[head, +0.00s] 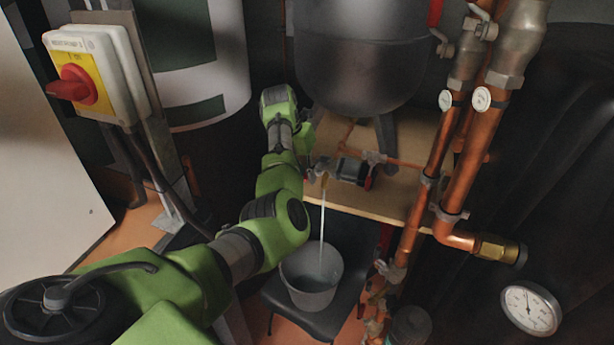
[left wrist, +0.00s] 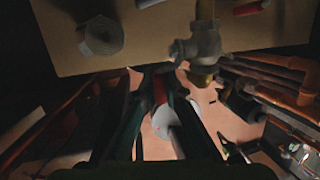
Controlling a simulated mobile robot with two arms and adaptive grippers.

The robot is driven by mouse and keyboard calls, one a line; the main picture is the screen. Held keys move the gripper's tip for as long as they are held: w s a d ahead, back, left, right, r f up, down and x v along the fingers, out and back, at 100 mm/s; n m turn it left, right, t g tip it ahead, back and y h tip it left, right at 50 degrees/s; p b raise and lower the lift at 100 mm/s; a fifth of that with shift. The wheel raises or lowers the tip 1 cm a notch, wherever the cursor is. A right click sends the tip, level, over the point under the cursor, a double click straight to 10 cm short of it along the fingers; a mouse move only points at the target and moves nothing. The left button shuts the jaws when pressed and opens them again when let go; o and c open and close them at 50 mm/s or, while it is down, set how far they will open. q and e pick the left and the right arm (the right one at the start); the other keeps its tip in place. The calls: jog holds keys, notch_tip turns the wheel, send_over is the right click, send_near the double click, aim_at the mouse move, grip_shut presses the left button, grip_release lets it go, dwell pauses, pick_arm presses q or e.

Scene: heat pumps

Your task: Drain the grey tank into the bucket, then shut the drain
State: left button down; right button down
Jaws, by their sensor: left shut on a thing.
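The grey tank (head: 360,50) stands on a wooden shelf at the top of the head view. Below it, a thin stream of water (head: 322,225) falls from the brass drain outlet (head: 324,180) into the grey bucket (head: 311,285). My left gripper (head: 313,170) is at the drain, partly hidden by its own arm. In the left wrist view its fingers (left wrist: 160,92) are shut on a red handle (left wrist: 160,84), beside the metal valve body (left wrist: 203,45). The water level in the tank cannot be seen. My right gripper is not in view.
The bucket stands on a dark seat (head: 342,315). Copper pipes (head: 425,185) with small gauges run down close to the right of the drain. A red and yellow switch box (head: 90,75) is at the upper left. The wooden shelf edge (head: 390,212) is near the gripper.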

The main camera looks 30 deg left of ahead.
pick_arm(q)
jog(key=shift+r+g, duration=0.15)
jog(key=shift+g, duration=0.35)
jog(key=c, duration=2.1)
grip_release()
jog(key=v, duration=1.2)
jog(key=shift+a, duration=0.1)
jog(key=shift+f, duration=0.2)
